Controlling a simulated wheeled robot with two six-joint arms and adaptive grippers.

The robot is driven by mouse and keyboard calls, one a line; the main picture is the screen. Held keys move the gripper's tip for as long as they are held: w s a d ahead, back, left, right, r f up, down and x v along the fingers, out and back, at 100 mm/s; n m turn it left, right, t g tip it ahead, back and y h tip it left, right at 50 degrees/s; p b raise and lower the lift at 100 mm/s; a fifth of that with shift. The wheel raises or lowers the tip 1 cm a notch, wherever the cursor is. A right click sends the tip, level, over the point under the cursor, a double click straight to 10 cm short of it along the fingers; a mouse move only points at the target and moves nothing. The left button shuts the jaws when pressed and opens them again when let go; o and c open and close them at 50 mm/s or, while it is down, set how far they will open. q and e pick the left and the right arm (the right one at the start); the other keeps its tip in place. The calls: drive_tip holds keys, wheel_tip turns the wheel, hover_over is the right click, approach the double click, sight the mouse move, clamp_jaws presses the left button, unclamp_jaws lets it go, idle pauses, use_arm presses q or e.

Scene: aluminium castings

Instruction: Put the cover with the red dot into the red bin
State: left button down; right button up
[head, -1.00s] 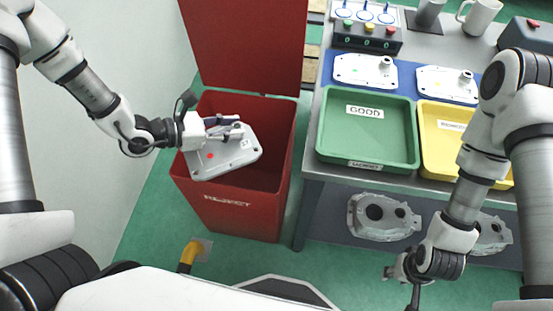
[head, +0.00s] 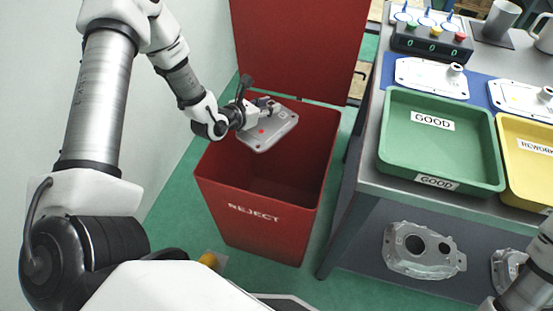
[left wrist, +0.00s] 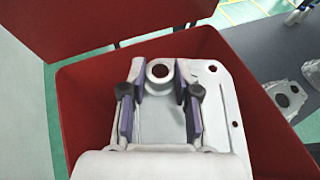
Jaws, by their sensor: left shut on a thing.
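The cover with the red dot (head: 282,132) is a flat light-grey casting, held above the mouth of the red bin (head: 222,163). My left gripper (head: 266,106) is shut on it, near the boss at its far edge. In the left wrist view the fingers (left wrist: 160,103) clasp the cover's round boss, and the cover (left wrist: 222,122) hangs over the bin's inside (left wrist: 85,82). The red dot is hidden in that view. The bin is marked REJECT and its lid stands open. My right gripper is out of view; only part of my right arm shows at the lower right.
The table carries a green GOOD tray (head: 437,178), a yellow REWORK tray (head: 525,125), two more covers (head: 425,75) and a button box (head: 432,43). Castings (head: 405,262) lie on the shelf below. A wall stands left of the bin.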

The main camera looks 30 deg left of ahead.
use_arm(q)
drive_tip(key=shift+f+b, duration=0.3)
drive_tip(key=shift+f, duration=0.5)
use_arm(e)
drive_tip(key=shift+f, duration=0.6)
use_arm(q)
drive_tip(key=shift+r, duration=0.1)
drive_tip(key=c, duration=0.8)
unclamp_jaws()
drive_tip(key=shift+o, duration=0.2)
drive_tip(key=shift+y, duration=0.3)
drive_tip(key=v, duration=0.7)
drive_tip(key=a+v, duration=0.1)
drive_tip(key=v, duration=0.2)
drive_tip(key=shift+s+r, duration=0.1)
drive_tip(key=shift+s, duration=0.2)
drive_tip(key=shift+s+r, duration=0.1)
drive_tip(key=shift+s, duration=0.15)
drive_tip(key=shift+s+d+r, duration=0.15)
drive_tip(key=shift+s+d, duration=0.05)
drive_tip(key=shift+s, duration=0.15)
